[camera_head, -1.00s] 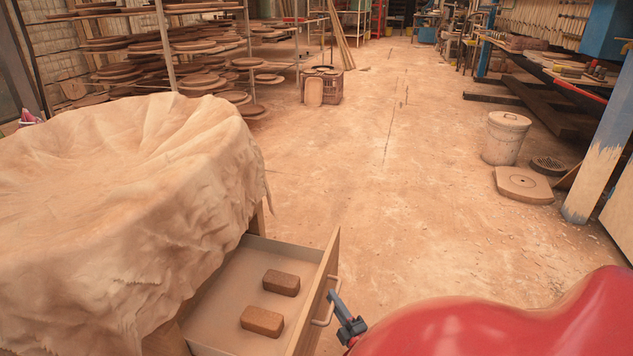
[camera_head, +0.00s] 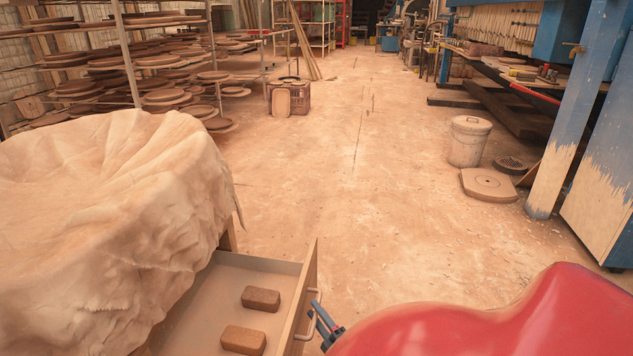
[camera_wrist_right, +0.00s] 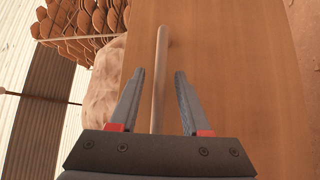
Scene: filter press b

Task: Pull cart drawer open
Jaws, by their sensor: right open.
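The cart drawer (camera_head: 195,312) is pulled out from under the cloth-draped cart (camera_head: 110,210) at the lower left of the head view. Two brown bricks lie inside, one farther back (camera_head: 261,299) and one nearer (camera_head: 243,340). The drawer's wooden front also fills much of the right wrist view (camera_wrist_right: 235,80). Its bar handle (camera_head: 307,318) is on the outer face. My right gripper (camera_head: 318,317) is open at the handle. In the right wrist view the handle bar (camera_wrist_right: 160,85) runs between the two spread fingers, with gaps on both sides. My left gripper is out of view.
The floor (camera_head: 340,200) beyond the drawer is clear. A lidded bucket (camera_head: 468,143) and a flat slab (camera_head: 488,185) stand at the right near a blue post (camera_head: 570,105). Racks of round clay pieces (camera_head: 160,75) line the back left. My red body covers the lower right.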

